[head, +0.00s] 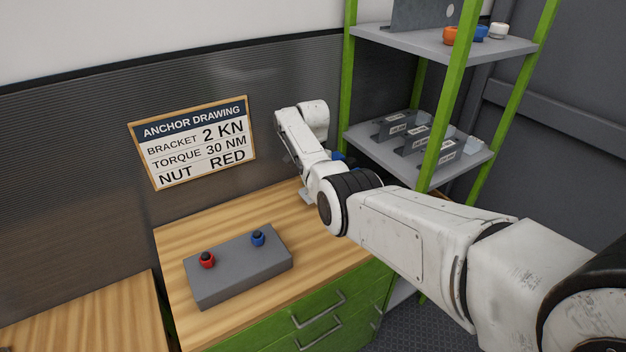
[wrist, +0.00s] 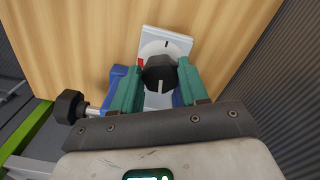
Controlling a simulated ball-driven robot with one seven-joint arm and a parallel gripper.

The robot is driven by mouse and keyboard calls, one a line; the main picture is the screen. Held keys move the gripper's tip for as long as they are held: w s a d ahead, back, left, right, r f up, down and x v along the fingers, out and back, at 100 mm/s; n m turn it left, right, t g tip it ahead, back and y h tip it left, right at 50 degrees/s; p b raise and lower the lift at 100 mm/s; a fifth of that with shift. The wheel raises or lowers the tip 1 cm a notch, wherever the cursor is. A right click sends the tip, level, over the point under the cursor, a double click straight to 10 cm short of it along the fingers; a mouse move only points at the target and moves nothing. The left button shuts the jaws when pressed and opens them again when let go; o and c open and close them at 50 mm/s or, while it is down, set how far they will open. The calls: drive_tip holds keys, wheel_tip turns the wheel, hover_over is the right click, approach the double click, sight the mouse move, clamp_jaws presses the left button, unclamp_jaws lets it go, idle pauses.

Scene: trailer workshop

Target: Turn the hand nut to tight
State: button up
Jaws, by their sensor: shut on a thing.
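The hand nut (wrist: 158,72) is a black knob with a white line on its near side, in the wrist view. It stands in front of a pale plate (wrist: 152,32) with a round white dial. The dial has a dark tick at the top and a red mark at its left. My gripper (wrist: 160,76) has its teal fingers on either side of the nut, shut on it. The white line points toward the gripper's palm, away from the dark tick. In the head view my arm hides the nut and most of the gripper at the bench's back right.
A grey block (head: 240,270) with a red knob (head: 207,260) and a blue knob (head: 258,238) sits on the wooden bench (head: 180,234). A sign (head: 195,143) reads torque 30 NM, nut red. A green-posted shelf (head: 435,45) stands right. Another black knob (wrist: 70,106) shows beside blue parts.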

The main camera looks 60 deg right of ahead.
drive_tip(key=o, duration=1.1)
drive_tip(key=shift+r, duration=0.1)
wheel_tip(320, 180, up, 11)
drive_tip(key=shift+f+b, duration=0.15)
drive_tip(key=shift+b, duration=0.45)
drive_tip(key=shift+s+f, duration=0.1)
